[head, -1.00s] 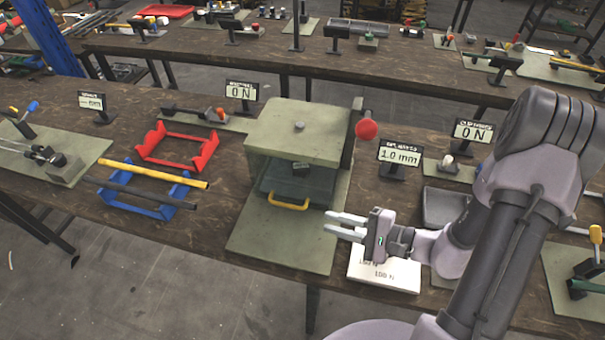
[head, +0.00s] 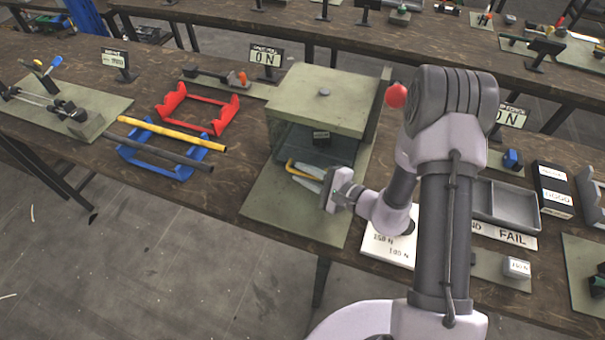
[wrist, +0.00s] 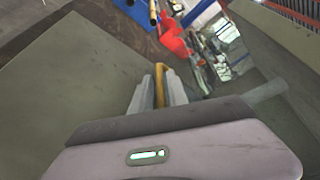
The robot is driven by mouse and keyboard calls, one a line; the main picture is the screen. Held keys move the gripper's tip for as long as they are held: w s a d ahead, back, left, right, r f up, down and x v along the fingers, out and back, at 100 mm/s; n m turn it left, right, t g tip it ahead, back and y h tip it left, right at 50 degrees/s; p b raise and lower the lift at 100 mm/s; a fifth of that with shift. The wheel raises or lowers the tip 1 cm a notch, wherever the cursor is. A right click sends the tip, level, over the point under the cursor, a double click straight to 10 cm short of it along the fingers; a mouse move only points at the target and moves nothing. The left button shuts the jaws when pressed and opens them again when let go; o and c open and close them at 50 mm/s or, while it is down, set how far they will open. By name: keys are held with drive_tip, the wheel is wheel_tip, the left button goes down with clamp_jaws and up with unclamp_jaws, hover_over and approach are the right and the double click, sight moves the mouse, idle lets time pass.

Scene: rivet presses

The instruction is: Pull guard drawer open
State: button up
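The press guard is a grey-green box (head: 312,98) on a flat green base plate (head: 270,215). Below its top is a dark, partly see-through drawer front (head: 300,150) with a yellow handle (head: 291,168). My gripper (head: 302,178) is at this handle, its two pale fingers apart. In the wrist view the yellow handle (wrist: 159,88) lies between the two fingers, with little room on either side. The fingers look open around it; I cannot tell whether they touch it. The drawer front is at the box's front, partly hidden by the fingers.
A red ball knob (head: 396,95) stands right of the box, close to my arm. A blue rack (head: 160,160) with bars and a red rack (head: 205,110) lie to the left. A white label plate (head: 385,250) lies under my wrist. The aisle in front is clear.

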drive_tip(key=shift+w+a, duration=0.15)
drive_tip(key=shift+a, duration=0.05)
clamp_jaws()
idle(1.4)
